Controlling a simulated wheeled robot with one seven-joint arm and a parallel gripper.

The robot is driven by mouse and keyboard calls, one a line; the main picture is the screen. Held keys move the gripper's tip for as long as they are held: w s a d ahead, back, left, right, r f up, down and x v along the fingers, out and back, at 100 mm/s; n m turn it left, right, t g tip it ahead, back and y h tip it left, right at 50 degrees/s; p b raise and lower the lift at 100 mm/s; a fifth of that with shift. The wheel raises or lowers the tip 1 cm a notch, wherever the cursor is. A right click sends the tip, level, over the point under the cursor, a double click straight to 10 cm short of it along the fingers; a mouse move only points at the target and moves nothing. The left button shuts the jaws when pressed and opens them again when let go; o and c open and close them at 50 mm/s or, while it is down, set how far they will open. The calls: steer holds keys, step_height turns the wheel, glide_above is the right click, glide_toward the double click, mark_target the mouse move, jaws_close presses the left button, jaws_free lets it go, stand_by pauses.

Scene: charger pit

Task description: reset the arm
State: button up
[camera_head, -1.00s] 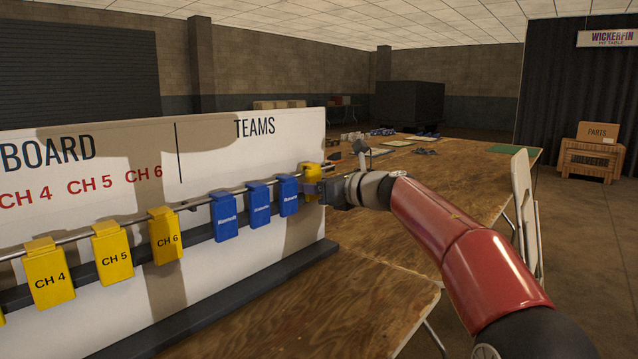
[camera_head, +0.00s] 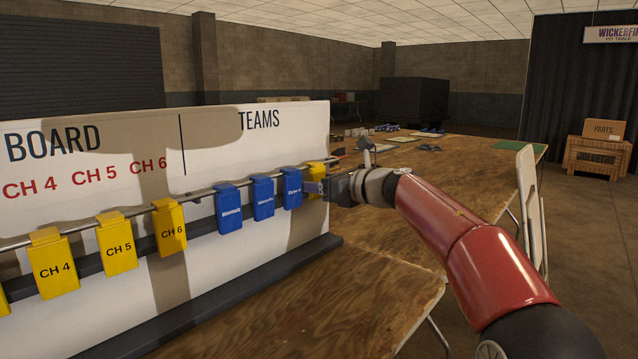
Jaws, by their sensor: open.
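My gripper (camera_head: 314,187) is at the right end of the white board (camera_head: 250,155), reached out by my red arm. It is open. A yellow clip (camera_head: 317,168) hangs at the rail's right end, just behind and above the fingers; whether the fingers touch it I cannot tell. Blue clips, the rightmost one (camera_head: 292,187) beside the gripper, hang in a row to its left. Further left, yellow clips marked CH 6 (camera_head: 169,232), CH 5 (camera_head: 117,249) and CH 4 (camera_head: 53,269) hang on the same rail (camera_head: 195,199).
The board stands on a wooden table (camera_head: 300,305). A longer table (camera_head: 455,180) with small items runs behind my arm. A folding chair (camera_head: 529,200) is at the right. A crate with a PARTS box (camera_head: 604,130) stands further back. The floor at the right is clear.

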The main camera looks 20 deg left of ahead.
steer(key=s+d+r+m+t+h+b, duration=0.1)
steer(key=s+d+r+m+t+h, duration=0.15)
steer(key=d+m, duration=0.4)
steer(key=s+d+r+m+t+h, duration=0.1)
steer(key=d+r+m+t, duration=0.1)
steer(key=d+m+t, duration=0.4)
steer(key=s+d+r+m+t+h+b, duration=0.1)
steer(key=d+r+m+t+h, duration=0.1)
steer(key=d+m, duration=0.45)
steer(key=s+d+f+m+h, duration=0.2)
steer(key=s+d+m+h, duration=0.15)
steer(key=d+m, duration=0.2)
steer(key=s+d+f+m+h, duration=0.25)
steer(key=d+m+h, duration=0.2)
steer(key=d, duration=0.25)
steer(key=s+d+f+m+g+h, duration=0.45)
steer(key=s+d+f+m, duration=0.45)
steer(key=s+f+m, duration=0.25)
steer(key=s+f+m+g+y, duration=0.2)
steer(key=s+f+m+g, duration=0.4)
steer(key=s+f, duration=0.9)
steer(key=s+m, duration=0.1)
steer(key=m, duration=0.2)
steer(key=shift+s+a+f+g+y, duration=0.25)
steer(key=shift+s+a+g+y, duration=0.05)
steer(key=shift+a, duration=0.05)
